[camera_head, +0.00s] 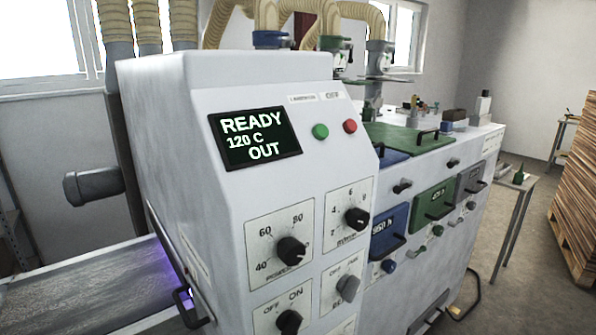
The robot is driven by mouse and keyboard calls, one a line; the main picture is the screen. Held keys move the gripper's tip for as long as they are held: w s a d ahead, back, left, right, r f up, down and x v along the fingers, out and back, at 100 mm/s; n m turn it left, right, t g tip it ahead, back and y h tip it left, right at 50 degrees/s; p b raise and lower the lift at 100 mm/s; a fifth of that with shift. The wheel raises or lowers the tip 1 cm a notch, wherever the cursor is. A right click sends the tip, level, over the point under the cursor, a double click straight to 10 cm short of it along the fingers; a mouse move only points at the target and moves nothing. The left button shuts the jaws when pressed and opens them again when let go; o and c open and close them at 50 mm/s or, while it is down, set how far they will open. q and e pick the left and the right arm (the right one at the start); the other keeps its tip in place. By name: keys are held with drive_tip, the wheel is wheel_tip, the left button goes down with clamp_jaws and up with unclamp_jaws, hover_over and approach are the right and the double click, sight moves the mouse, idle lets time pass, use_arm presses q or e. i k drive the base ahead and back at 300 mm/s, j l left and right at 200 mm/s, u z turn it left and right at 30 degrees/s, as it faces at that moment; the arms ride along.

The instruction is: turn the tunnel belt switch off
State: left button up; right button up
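A white machine cabinet (250,130) stands close in front of me with a panel of dials and switches. A black rotary switch (289,322) marked OFF and ON sits at the bottom edge of the view; its lower label is cut off and its setting is not clear. A grey rotary switch (348,288) with small OFF lettering sits to its right, its other labels hard to read. I cannot tell from the lettering which one is the tunnel belt switch. A grey belt (80,295) enters the cabinet at left under a violet glow. Neither gripper shows.
Above the switches are two black dials (291,250) (357,218), a green button (320,131), a red button (350,126) and a display (255,138) reading READY 120 C OUT. A black handle (188,308) juts out at the cabinet's lower left. Stacked boards (577,200) stand far right.

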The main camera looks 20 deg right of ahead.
sight(348, 286)
drive_tip(key=i+l+z, duration=0.15)
drive_tip(key=i+l, duration=0.15)
drive_tip(key=l, duration=0.25)
drive_tip(key=i+l+z, duration=0.15)
drive_tip(key=i+l, duration=0.15)
drive_tip(key=l, duration=0.25)
drive_tip(key=i+l+z, duration=0.2)
drive_tip(key=i+l, duration=0.15)
drive_tip(key=l+u, duration=0.1)
drive_tip(key=u, duration=0.95)
